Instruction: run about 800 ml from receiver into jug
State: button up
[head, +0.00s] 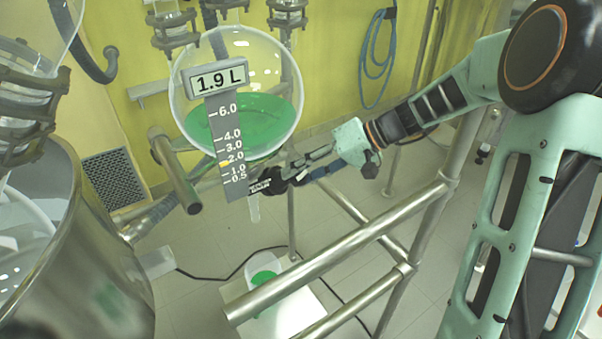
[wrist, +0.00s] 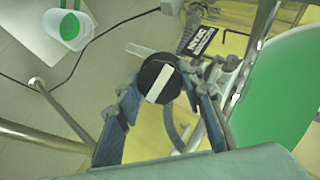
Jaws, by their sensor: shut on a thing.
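The receiver (head: 270,55) is a round glass vessel holding green liquid, with a display reading 1.9 L and a scale strip in front. It also shows in the wrist view (wrist: 282,100). The jug (head: 263,263), a small white one with green liquid in it, stands below the receiver's outlet tube (head: 254,208); it also shows in the wrist view (wrist: 69,27). My gripper (head: 283,181) is shut on a black round valve knob with a white bar (wrist: 158,82), its blue fingers either side. No green stream is clearly visible between outlet and jug.
The jug stands on a white platform (head: 288,313). Metal frame rails (head: 335,250) run between the platform and my arm. A large steel vessel (head: 95,270) is at the left. A blue hose (head: 375,60) hangs on the wall. A black cable lies on the floor.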

jog(key=shift+m, duration=0.4)
jog(key=o, duration=1.2)
jog(key=shift+c, duration=0.2)
